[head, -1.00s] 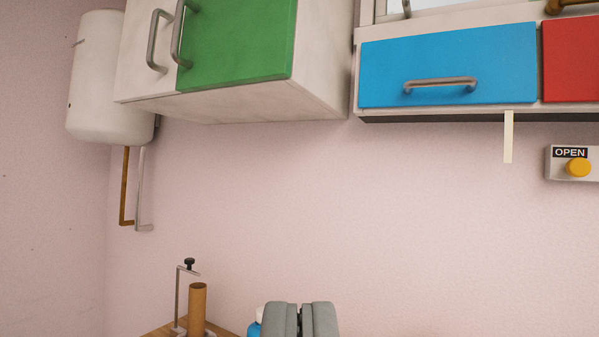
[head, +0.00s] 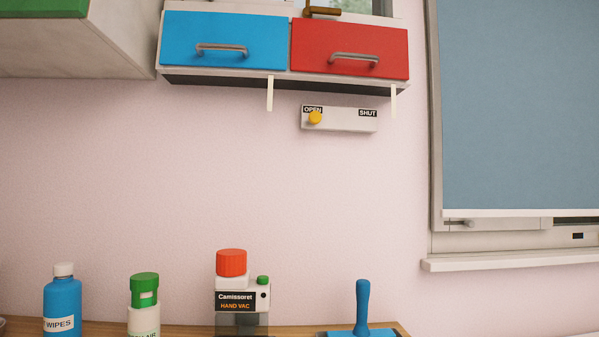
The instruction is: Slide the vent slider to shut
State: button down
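The vent slider is a pale flat bar (head: 345,121) fixed to the pink wall below the red drawer. Its left end has the label OPEN (head: 312,109) and its right end has the label SHUT (head: 368,113). The round yellow knob (head: 315,117) sits at the left end, under and partly over the OPEN label. The bar is clear of other things to the right of the knob. My gripper is not in view, so its fingers and its distance from the knob cannot be seen.
Above hang a blue drawer (head: 224,27) and a red drawer (head: 350,39), with white strips (head: 270,93) dangling below. A blue-blind window (head: 520,105) is right. Below stand a wipes bottle (head: 62,296), a green-capped bottle (head: 144,295), a hand vac (head: 236,282) and a blue-handled tool (head: 362,307).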

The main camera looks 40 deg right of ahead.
aim_at(314, 117)
jog(key=k+l+z, duration=0.15)
jog(key=z, duration=0.85)
